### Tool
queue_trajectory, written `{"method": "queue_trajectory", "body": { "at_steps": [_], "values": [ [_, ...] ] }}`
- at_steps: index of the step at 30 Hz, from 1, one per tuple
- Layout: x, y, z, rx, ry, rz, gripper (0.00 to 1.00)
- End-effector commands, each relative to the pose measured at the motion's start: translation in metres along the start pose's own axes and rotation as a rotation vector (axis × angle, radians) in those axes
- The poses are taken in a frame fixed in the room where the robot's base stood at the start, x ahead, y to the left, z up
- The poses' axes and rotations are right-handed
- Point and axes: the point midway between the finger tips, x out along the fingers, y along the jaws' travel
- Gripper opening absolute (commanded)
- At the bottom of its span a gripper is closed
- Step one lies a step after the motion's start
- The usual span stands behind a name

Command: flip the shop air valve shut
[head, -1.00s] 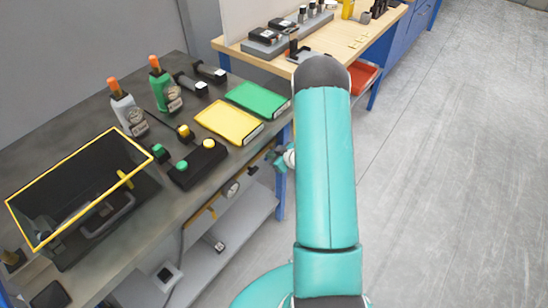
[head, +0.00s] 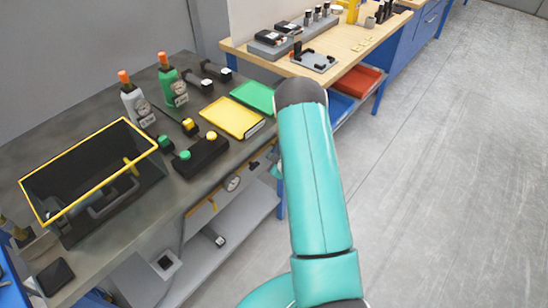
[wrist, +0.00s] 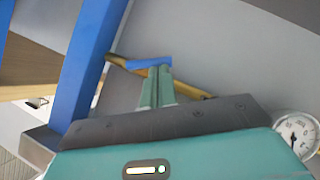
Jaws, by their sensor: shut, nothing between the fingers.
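A short blue lever (wrist: 150,63), apparently the air valve's handle, sits on a yellow pipe (wrist: 118,63) under the bench in the wrist view. My gripper (wrist: 158,70) is shut and empty, its two green fingers together. The fingertips overlap the lever's lower edge in the picture; I cannot tell whether they touch it. The valve body is hidden behind the fingers. A round white gauge (wrist: 297,135) is to the right; it also shows under the bench in the head view (head: 232,184). In that view my arm hides most of the gripper and the valve.
A blue bench leg (wrist: 92,65) stands close left of my gripper. The dark bench (head: 195,195) carries a yellow-rimmed bin (head: 157,150), bottles, trays and a button box. A grey shelf (head: 225,232) is below. Open floor (head: 450,180) lies to the right.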

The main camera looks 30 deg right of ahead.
Motion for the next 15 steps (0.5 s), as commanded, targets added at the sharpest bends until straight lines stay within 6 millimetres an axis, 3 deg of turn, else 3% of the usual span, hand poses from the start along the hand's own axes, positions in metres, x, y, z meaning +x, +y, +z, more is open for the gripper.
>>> {"method": "queue_trajectory", "body": {
  "at_steps": [15],
  "values": [
    [0.015, -0.013, 0.018, -0.411, 0.006, 0.272, 0.00]
  ]
}}
